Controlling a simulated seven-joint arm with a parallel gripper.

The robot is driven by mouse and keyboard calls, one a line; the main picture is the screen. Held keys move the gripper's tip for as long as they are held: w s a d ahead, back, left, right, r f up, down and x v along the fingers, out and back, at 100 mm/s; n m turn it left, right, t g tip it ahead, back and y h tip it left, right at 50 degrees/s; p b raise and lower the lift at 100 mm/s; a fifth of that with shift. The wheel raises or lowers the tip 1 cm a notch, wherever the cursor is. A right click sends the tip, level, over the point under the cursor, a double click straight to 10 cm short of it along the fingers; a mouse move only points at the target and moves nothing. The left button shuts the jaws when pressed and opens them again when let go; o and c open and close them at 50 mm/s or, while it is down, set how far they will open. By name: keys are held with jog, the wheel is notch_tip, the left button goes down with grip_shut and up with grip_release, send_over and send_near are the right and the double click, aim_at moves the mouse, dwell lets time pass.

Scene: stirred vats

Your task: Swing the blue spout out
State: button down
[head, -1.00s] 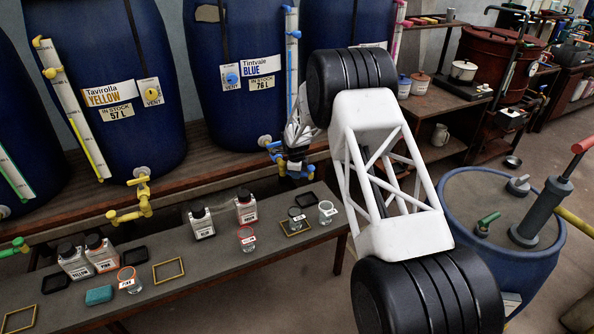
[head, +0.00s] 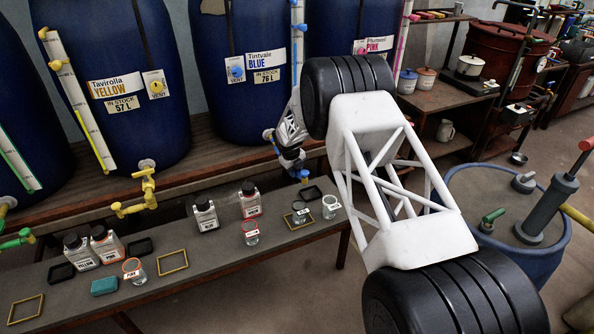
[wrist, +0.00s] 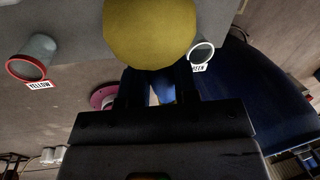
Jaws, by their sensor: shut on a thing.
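The blue vat (head: 243,110), labelled Tintvale BLUE, stands at the back on the wooden shelf. My gripper (head: 296,166) is at its tap, low on the front right, shut on the blue spout (head: 304,174). The spout's exact angle is hard to tell.
Below, the bench (head: 200,262) holds bottles, glass cups, a turquoise block (head: 104,286) and yellow frames. A yellow tap (head: 147,186) is left of my arm. A blue drum (head: 510,215) with a pump stands right. A yellow round thing (wrist: 150,32) fills the wrist view's top.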

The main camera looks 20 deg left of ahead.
jog(key=shift+s+a+m, duration=0.1)
jog(key=shift+s+m, duration=0.1)
jog(key=shift+m, duration=0.2)
dwell(0.3)
jog(key=c, duration=0.9)
grip_release()
jog(key=shift+a+r, duration=0.1)
jog(key=shift+r, duration=0.05)
jog(key=shift+s+a+r, duration=0.15)
jog(key=shift+s+r, duration=0.05)
jog(key=shift+r, duration=1)
jog(key=shift+s+a+r, duration=0.15)
jog(key=shift+s+r, duration=0.1)
jog(key=shift+r, duration=1)
jog(key=shift+s+a+r, duration=0.15)
jog(key=shift+s+r, duration=0.05)
jog(key=shift+r, duration=1)
